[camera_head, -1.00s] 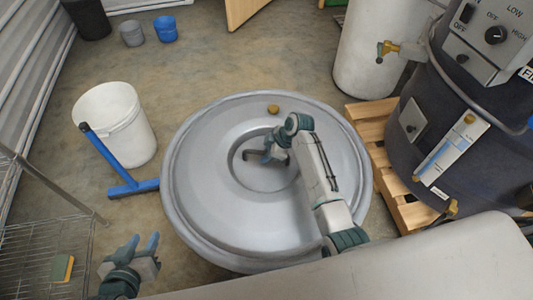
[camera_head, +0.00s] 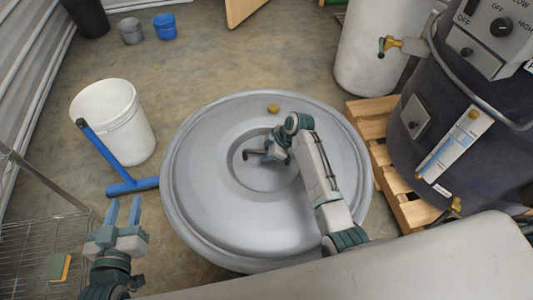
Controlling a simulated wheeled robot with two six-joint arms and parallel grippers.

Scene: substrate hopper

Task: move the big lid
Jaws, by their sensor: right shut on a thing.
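The big lid (camera_head: 215,195) is a round grey disc with a raised rim and a recessed centre, lying in the middle of the view. A dark handle (camera_head: 252,154) stands at its centre. My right gripper (camera_head: 267,156) reaches over the lid from the lower right and is shut on the handle, partly covering it. A small brass knob (camera_head: 273,107) sits near the lid's far edge. My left gripper (camera_head: 123,212) is at the lower left, left of the lid, with its two blue fingers apart and nothing between them. What lies under the lid is mostly hidden.
A white bucket (camera_head: 122,125) and a blue squeegee (camera_head: 133,186) stand left of the lid. A wire shelf (camera_head: 35,250) is at lower left. A dark drum (camera_head: 450,140) on a wooden pallet (camera_head: 375,125) and a white barrel (camera_head: 365,60) are at right.

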